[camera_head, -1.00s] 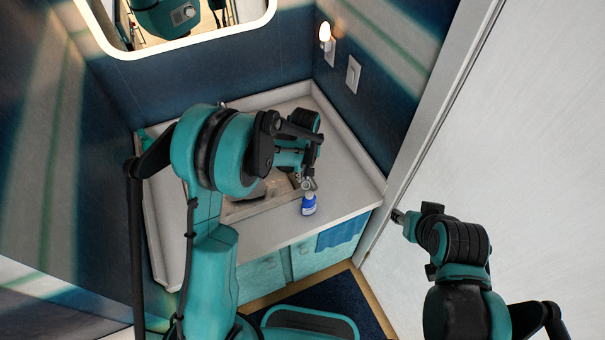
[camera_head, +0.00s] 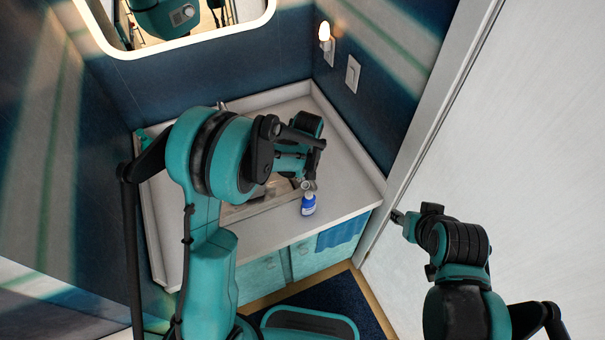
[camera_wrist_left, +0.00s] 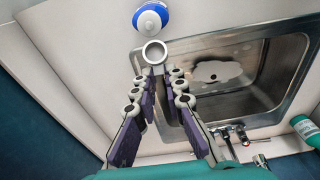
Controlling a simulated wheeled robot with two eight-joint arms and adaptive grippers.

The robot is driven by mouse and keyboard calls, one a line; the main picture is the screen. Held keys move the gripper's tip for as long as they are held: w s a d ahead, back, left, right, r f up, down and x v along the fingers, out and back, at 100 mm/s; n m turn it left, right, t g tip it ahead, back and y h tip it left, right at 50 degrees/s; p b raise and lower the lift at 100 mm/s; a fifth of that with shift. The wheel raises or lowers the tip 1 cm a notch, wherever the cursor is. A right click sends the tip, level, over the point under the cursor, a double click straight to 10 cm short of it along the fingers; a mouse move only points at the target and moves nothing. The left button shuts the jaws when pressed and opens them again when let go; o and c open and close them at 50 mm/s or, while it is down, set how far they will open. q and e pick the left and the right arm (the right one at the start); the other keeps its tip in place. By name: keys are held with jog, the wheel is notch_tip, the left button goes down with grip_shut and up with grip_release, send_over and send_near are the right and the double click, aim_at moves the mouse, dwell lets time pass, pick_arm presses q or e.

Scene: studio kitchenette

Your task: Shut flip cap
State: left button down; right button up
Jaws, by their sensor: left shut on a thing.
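A small blue bottle (camera_head: 308,205) with a white top stands on the counter near its front edge, just right of the sink. The left wrist view shows it from above as a blue and white disc (camera_wrist_left: 150,19). A pale round ring, seemingly its flip cap (camera_wrist_left: 154,52), shows between the bottle and my left fingertips; it appears raised off the bottle's top. My left gripper (camera_wrist_left: 156,71) has its fingertips close together at this cap and is shut on it. In the head view my left arm covers part of the sink. My right gripper (camera_head: 398,216) is beside the door, away from the bottle; its jaws are unclear.
The steel sink (camera_wrist_left: 285,75) lies beside the bottle. A tap (camera_wrist_left: 235,130) and a green bottle (camera_wrist_left: 306,128) are at its back. The white counter (camera_head: 345,185) is clear right of the bottle. A blue towel (camera_head: 341,232) hangs at the cabinet front.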

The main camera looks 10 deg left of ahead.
aim_at(306, 188)
pick_arm(q)
jog(key=shift+s+d+r+t+y+b, duration=0.1)
jog(key=shift+s+d+t+y+b, duration=0.1)
jog(key=shift+t+y+b, duration=0.15)
dwell(1.3)
dwell(0.7)
jog(key=c, duration=1.6)
grip_release()
jog(key=shift+o, duration=0.2)
jog(key=v, duration=1.2)
jog(key=shift+a, duration=0.2)
jog(key=shift+o, duration=0.5)
